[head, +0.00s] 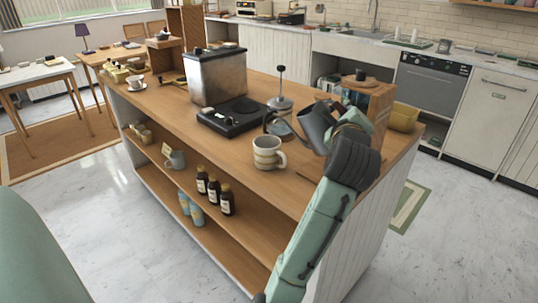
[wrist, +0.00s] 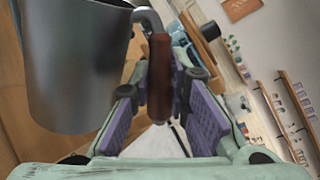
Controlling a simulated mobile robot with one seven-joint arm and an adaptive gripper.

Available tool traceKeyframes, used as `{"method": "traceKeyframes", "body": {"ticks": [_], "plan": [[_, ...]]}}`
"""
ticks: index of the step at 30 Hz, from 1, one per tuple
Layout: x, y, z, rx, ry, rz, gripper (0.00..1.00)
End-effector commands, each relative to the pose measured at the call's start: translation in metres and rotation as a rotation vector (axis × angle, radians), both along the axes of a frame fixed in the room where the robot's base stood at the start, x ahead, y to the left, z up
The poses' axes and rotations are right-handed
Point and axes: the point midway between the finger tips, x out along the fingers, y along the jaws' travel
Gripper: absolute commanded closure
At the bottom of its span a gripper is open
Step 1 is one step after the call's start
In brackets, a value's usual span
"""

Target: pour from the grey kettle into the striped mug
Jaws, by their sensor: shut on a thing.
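The striped mug (head: 268,153) stands upright on the wooden cart top, cream with tan bands, its handle to the right. The grey kettle (head: 316,128) is held above the cart top, to the right of the mug and higher than it. Its thin curved spout points left toward the mug. The kettle's grey body also fills the upper left of the wrist view (wrist: 72,70). My gripper (wrist: 160,105) is shut on the kettle's brown handle (wrist: 160,75), which lies between the purple finger pads. In the head view my gripper (head: 350,125) is partly hidden. No stream of liquid shows.
A black hot plate (head: 232,116) lies left of the mug, with a large metal box (head: 216,75) behind it. A French press (head: 281,100) stands behind the mug. A wooden box (head: 368,105) and a yellow bowl (head: 404,117) are at the right. The top left of the mug is clear.

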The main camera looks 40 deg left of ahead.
Motion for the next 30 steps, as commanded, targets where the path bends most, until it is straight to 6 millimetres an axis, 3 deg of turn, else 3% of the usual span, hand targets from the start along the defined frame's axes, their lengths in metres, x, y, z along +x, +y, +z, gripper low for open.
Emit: {"method": "traceKeyframes", "body": {"ticks": [30], "plan": [[-0.0017, 0.0043, 0.0134, -0.06, -0.022, 0.0, 1.0]]}}
